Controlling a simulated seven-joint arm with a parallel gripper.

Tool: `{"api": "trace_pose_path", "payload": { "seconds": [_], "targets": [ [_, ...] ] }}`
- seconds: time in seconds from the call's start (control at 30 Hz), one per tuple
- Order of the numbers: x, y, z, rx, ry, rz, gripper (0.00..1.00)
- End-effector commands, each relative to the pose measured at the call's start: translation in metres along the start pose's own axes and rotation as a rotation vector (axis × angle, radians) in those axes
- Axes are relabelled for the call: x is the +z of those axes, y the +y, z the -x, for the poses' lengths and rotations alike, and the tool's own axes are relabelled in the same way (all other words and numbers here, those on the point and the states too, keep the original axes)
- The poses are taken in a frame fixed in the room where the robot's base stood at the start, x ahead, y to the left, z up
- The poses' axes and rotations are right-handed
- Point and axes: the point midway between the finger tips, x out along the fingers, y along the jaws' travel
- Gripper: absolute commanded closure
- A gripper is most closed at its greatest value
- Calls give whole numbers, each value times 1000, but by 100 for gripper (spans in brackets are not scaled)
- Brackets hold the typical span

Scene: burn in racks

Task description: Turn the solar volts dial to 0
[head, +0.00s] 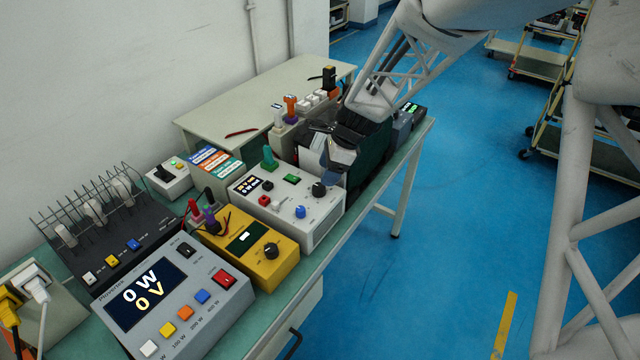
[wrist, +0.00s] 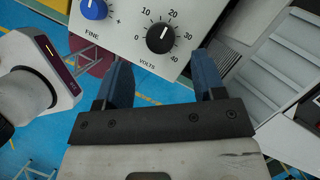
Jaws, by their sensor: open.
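A black dial marked VOLTS (wrist: 160,38), with a scale from 0 to 40, is on a white panel in the wrist view. Its white pointer mark appears turned toward the upper right, away from 0; the exact reading is unclear. In the head view the black dial (head: 318,189) is on the white box (head: 322,228) at mid-table. My gripper (wrist: 161,60) is open, its blue-grey fingers on either side below the dial, with nothing between them. In the head view my gripper (head: 341,152) is near the box's far right end, its fingers partly hidden.
A blue FINE knob (wrist: 94,8) sits left of the dial. A yellow meter (head: 262,262) and a grey 0 W / 0 V unit (head: 205,325) stand nearer. A green terminal (head: 268,158) rises from behind the white box.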

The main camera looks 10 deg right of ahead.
Motion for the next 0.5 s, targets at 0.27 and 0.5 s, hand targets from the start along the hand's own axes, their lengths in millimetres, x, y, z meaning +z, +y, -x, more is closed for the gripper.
{"api": "trace_pose_path", "payload": {
  "seconds": [0.27,0.5],
  "targets": [
    [0,0,-34,1,1,1,37],
    [0,0,-53,1,1,1,37]
  ]
}}
